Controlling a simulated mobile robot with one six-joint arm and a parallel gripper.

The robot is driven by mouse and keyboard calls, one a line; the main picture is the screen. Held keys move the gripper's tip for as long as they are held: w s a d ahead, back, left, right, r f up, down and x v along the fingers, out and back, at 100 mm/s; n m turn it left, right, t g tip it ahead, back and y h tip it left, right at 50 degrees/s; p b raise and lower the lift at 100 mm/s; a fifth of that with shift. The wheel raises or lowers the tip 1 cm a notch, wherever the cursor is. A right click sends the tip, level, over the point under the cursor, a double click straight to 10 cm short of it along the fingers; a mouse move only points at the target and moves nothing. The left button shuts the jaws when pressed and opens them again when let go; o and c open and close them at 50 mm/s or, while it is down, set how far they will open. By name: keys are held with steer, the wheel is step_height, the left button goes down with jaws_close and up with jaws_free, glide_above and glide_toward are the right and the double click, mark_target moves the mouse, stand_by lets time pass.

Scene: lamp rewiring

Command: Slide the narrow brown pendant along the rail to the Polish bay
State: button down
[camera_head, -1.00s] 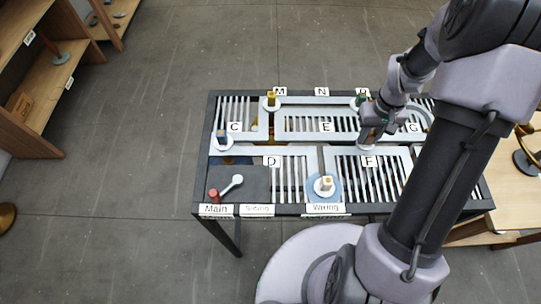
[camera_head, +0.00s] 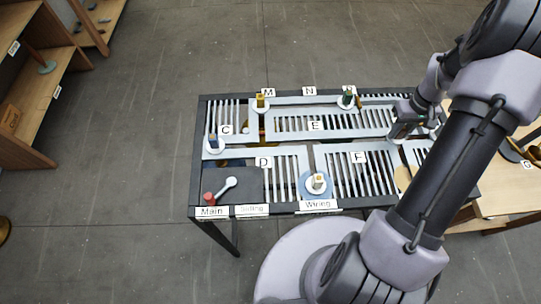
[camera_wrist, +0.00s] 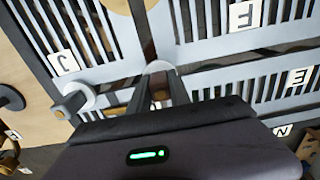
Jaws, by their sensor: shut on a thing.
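My gripper (camera_head: 399,131) is at the right part of the rail table in the head view. It is shut on the narrow brown pendant, whose pale round base (camera_head: 398,139) shows just under the fingers. In the wrist view the fingers (camera_wrist: 160,92) close over the pendant, and the base (camera_wrist: 158,68) shows beyond the tips on the light rail strip. The pendant's body is mostly hidden between the fingers. No Polish label is readable. A tan disc (camera_head: 403,179) lies near the front right of the table, partly behind my arm, and also shows in the wrist view (camera_wrist: 135,4).
Another pendant with a white base (camera_wrist: 74,102) stands close left of my gripper in the wrist view. Yellow (camera_head: 261,103), green (camera_head: 347,98) and blue (camera_head: 213,143) pendants stand on the rails. One pendant (camera_head: 317,183) sits on the blue Wiring disc. A red-knobbed (camera_head: 209,198) part is at front left.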

steer(key=shift+d, duration=0.35)
